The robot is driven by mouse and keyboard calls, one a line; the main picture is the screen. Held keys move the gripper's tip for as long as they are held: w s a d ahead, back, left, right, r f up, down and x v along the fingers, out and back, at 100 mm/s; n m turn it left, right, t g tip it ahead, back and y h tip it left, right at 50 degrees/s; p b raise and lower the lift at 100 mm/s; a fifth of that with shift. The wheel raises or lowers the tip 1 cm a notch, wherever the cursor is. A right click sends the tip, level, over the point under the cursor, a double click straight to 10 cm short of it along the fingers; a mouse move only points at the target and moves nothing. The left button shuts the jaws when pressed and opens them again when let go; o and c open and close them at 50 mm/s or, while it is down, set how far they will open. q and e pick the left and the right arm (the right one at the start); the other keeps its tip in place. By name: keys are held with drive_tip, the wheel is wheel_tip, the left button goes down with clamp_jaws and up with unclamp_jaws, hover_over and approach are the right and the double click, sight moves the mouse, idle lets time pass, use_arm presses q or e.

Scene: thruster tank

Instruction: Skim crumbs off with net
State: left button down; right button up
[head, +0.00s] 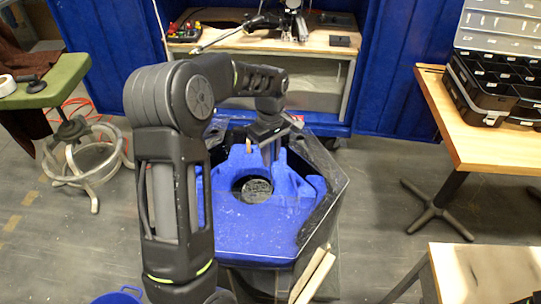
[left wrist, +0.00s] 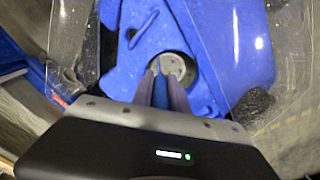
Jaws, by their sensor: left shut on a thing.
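The thruster tank (head: 325,180) is six-sided with clear walls and a bright blue inside. A dark round part (head: 253,190) sits in its middle; it shows grey in the left wrist view (left wrist: 180,66). In the left wrist view my left gripper (left wrist: 160,75) is shut on a narrow blue piece (left wrist: 159,88), above or near the round part. Whether this is the net's handle, I cannot tell. No net mesh is clear to me. Tiny pale specks show on the blue; I cannot tell whether they are crumbs. My right gripper is out of view.
A wooden bench (head: 310,42) with tools stands behind the tank. A table (head: 433,95) with a black organizer case (head: 490,85) is at right, another table (head: 485,268) at lower right. A green-topped stool (head: 50,80) is at left, a blue basket (head: 118,297) at lower left.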

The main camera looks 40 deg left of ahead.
use_arm(q)
drive_tip(key=shift+r+p, duration=2.3)
drive_tip(key=shift+r, duration=1.15)
drive_tip(key=shift+r+p, duration=2.7)
drive_tip(key=shift+r, duration=1.05)
drive_tip(key=a+p, duration=0.1)
drive_tip(key=a+r, duration=0.1)
drive_tip(key=a, duration=0.1)
drive_tip(key=shift+r+p, duration=0.15)
drive_tip(key=shift+p, duration=0.2)
drive_tip(key=shift+f, duration=0.25)
